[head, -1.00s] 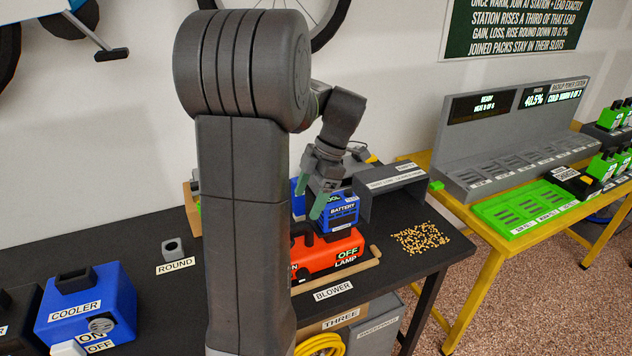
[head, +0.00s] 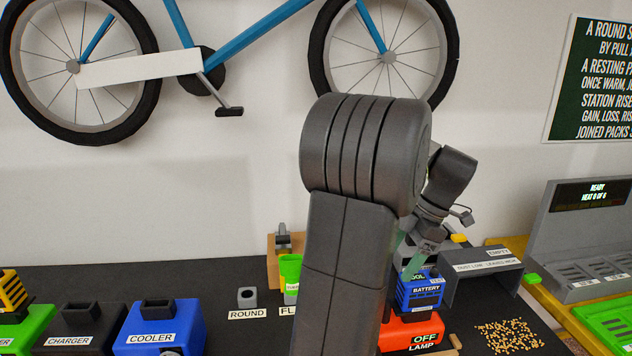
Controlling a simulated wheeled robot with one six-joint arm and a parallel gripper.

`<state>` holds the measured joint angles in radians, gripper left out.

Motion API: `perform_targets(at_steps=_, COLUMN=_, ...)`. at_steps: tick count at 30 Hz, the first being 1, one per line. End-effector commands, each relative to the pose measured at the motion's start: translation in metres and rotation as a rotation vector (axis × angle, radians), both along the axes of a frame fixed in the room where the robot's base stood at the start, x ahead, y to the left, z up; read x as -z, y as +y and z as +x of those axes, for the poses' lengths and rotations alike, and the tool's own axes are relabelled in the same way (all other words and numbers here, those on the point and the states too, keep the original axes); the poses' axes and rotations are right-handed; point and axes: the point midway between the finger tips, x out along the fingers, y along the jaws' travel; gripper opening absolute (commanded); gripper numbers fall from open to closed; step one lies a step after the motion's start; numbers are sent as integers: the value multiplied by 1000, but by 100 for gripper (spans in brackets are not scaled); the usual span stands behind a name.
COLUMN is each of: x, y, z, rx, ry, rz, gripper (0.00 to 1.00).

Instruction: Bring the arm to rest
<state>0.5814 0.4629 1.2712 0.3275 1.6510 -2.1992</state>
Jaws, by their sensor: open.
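My arm rises through the middle of the head view and bends over to the right. My gripper (head: 411,262) is at its end, pointing down with pale green fingers, open. It is just above or beside the top of a blue battery (head: 419,294), and part of it is hidden behind my arm. I cannot tell whether the fingers touch the battery.
A grey open bin marked EMPTY (head: 484,268) stands right of the battery, with scattered pellets (head: 509,336) in front. The blue cooler (head: 160,324), black charger (head: 78,325) and small grey ROUND holder (head: 247,297) are left. The grey station (head: 590,235) is far right.

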Motion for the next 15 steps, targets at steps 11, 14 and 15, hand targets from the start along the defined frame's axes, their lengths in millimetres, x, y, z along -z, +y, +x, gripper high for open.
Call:
perform_targets(at_steps=11, x=61, y=28, z=-1, rx=-3, ry=1, rz=2, gripper=74)
perform_targets(at_steps=14, x=79, y=36, z=-1, rx=-3, ry=2, rz=2, gripper=74)
perform_targets(at_steps=15, x=86, y=39, z=-1, rx=-3, ry=1, rz=2, gripper=74)
